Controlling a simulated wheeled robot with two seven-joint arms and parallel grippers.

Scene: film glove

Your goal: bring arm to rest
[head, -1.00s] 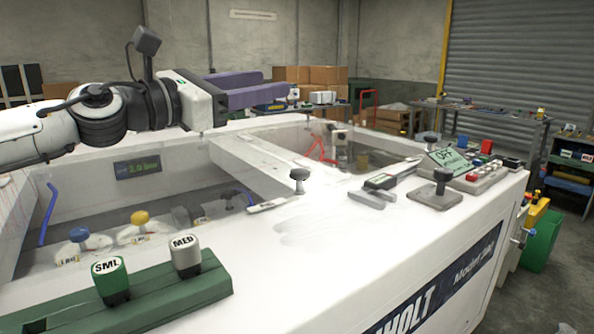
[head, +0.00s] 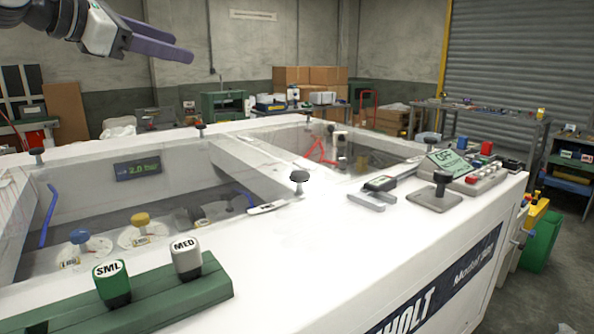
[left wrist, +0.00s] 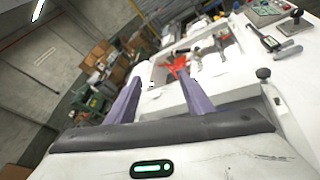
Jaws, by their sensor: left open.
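My left arm comes in at the upper left of the head view. Its left gripper (head: 188,45), with purple fingers, hangs in the air above the far left part of the white machine (head: 330,232) and points right. In the left wrist view the two purple fingers of the left gripper (left wrist: 158,72) are apart with nothing between them. The machine lies beyond them in that tilted view. My right gripper is not in view.
A green block with the SML stamp (head: 111,282) and MED stamp (head: 186,258) sits on the near left top. Black knobs, including one knob (head: 299,178), stand up from the machine. Cardboard boxes (head: 310,88) are stacked behind.

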